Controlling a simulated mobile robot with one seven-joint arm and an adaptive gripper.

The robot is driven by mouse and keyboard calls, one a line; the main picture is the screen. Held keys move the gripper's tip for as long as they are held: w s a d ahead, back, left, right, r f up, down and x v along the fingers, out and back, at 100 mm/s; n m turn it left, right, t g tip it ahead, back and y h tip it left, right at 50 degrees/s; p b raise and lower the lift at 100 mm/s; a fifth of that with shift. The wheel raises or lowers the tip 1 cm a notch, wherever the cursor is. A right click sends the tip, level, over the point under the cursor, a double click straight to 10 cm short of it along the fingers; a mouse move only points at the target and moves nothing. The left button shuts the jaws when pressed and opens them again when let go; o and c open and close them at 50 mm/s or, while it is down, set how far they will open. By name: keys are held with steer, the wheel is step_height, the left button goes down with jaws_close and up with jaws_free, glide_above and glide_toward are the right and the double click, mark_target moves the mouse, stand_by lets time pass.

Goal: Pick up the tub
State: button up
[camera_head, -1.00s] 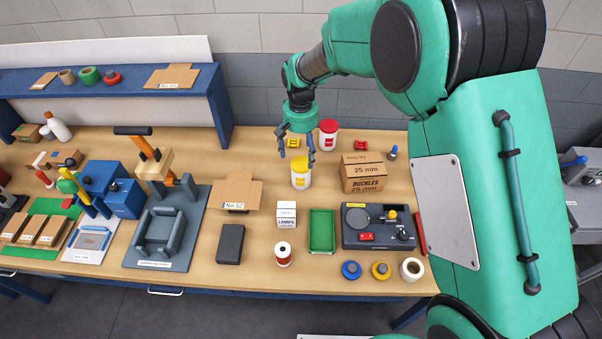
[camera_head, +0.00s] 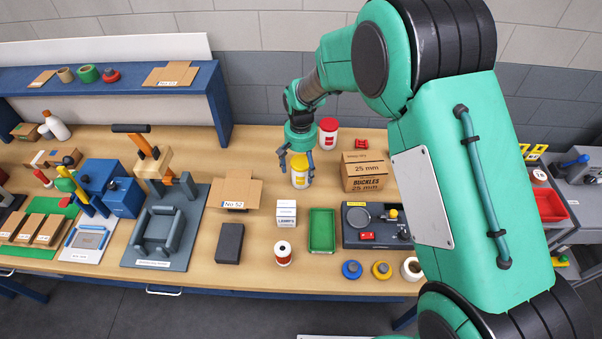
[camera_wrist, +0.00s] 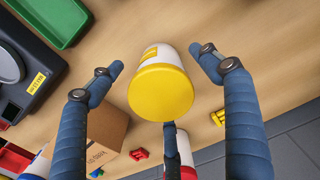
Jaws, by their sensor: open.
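A white tub with a yellow lid (camera_head: 300,176) stands on the wooden bench, left of the buckles box. My gripper (camera_head: 297,167) is open, with its fingers down on either side of the tub's upper part. In the wrist view the yellow-lidded tub (camera_wrist: 160,88) lies between the spread fingers of my gripper (camera_wrist: 160,72), with a visible gap on both sides. A second white tub with a red lid (camera_head: 328,133) stands behind, and part of it shows in the wrist view (camera_wrist: 183,150). The task does not say which tub.
The buckles carton (camera_head: 364,173) stands close to the right of the yellow-lidded tub. A small red part (camera_head: 361,143) lies behind the carton. The lamps box (camera_head: 286,213) and green tray (camera_head: 322,231) are in front. Open bench lies left of the tub.

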stand_by(0.3)
steer(key=shift+f+b, duration=0.55)
steer(key=shift+f, duration=2.05)
steer(key=c, duration=1.4)
